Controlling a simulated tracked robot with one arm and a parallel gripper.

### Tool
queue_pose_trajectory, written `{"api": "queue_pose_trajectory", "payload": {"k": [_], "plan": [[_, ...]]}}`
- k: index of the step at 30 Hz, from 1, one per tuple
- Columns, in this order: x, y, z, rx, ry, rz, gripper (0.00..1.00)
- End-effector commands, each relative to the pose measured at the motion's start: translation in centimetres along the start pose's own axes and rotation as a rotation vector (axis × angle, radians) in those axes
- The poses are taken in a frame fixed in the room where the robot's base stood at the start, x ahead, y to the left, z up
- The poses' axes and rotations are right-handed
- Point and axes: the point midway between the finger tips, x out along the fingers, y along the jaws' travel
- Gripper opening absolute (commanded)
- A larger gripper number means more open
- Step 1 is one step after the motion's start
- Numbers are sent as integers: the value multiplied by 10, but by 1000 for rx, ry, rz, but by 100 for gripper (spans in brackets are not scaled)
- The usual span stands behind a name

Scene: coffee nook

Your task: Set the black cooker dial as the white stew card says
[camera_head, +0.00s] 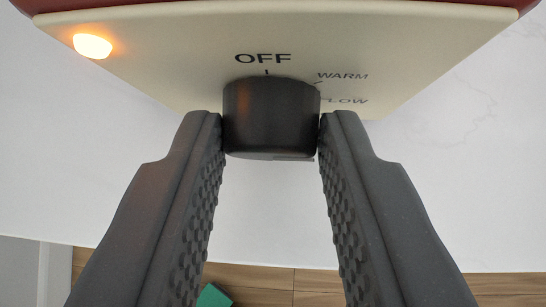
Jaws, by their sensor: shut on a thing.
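The black dial (270,118) sits on the cream front panel (180,60) of the cooker. Printed marks OFF, WARM and LOW show around its top and right; any further marks are hidden by the dial and my gripper. The dial's pointer is not clear to see. My gripper (271,135) is shut on the dial, with one fingertip against its left side and one against its right. The white stew card is not in view.
An orange lamp (93,46) glows at the panel's upper left. A white marbled counter (60,150) spreads below and around the cooker. Beyond its front edge show a wooden floor (270,285) and a small green thing (213,297).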

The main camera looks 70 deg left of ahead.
Motion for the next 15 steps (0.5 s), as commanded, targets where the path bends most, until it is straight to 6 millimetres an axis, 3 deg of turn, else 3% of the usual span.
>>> {"api": "queue_pose_trajectory", "payload": {"k": [15], "plan": [[4, 13, 4, 303, 25, -296, 5]]}}
